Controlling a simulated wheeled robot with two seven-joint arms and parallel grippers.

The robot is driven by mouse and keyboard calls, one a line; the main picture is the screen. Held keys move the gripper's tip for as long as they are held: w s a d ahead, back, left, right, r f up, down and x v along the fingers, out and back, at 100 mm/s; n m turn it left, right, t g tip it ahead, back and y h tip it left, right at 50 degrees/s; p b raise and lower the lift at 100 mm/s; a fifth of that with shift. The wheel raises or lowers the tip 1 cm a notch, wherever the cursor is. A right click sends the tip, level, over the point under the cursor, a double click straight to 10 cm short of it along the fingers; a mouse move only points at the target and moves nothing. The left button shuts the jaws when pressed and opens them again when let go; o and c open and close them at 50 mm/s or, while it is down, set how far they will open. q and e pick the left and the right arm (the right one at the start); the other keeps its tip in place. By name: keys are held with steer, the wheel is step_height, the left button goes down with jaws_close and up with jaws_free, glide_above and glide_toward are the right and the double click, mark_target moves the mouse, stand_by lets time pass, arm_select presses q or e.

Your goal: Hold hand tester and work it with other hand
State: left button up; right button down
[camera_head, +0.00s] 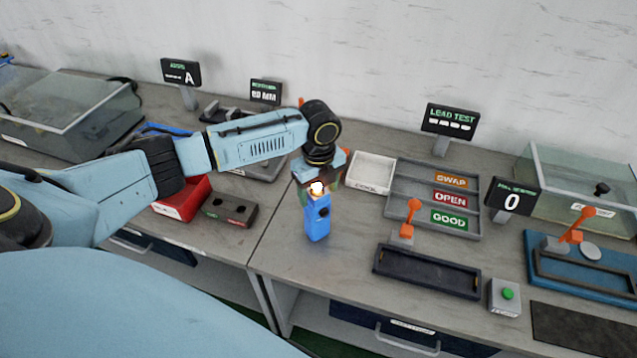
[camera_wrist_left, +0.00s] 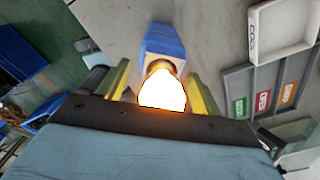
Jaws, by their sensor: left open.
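The hand tester (camera_head: 318,224) is a blue upright box with a dark round spot on its front and a bright glowing top. It appears to stand on the bench near the front edge. My left gripper (camera_head: 319,190) points down over its top, open, with one finger on each side. In the left wrist view the tester's blue body (camera_wrist_left: 164,42) lies beyond the glowing lamp (camera_wrist_left: 162,90), between the two yellow-green fingers, with gaps visible at the sides. Whether a finger touches it I cannot tell. My right gripper is not in view.
A white COOL tray (camera_head: 370,170) and a grey sorting tray marked SWAP, OPEN and GOOD (camera_head: 395,193) stand right of the tester. A black fixture (camera_head: 425,272) with an orange lever and a green button box (camera_head: 505,298) are further right. A red bin (camera_head: 183,203) is left.

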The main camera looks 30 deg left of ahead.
arm_select(q)
steer(key=c, duration=1.2)
steer(key=o, duration=0.5)
steer(key=shift+c, duration=0.2)
steer(key=c, duration=0.3)
stand_by(2.7)
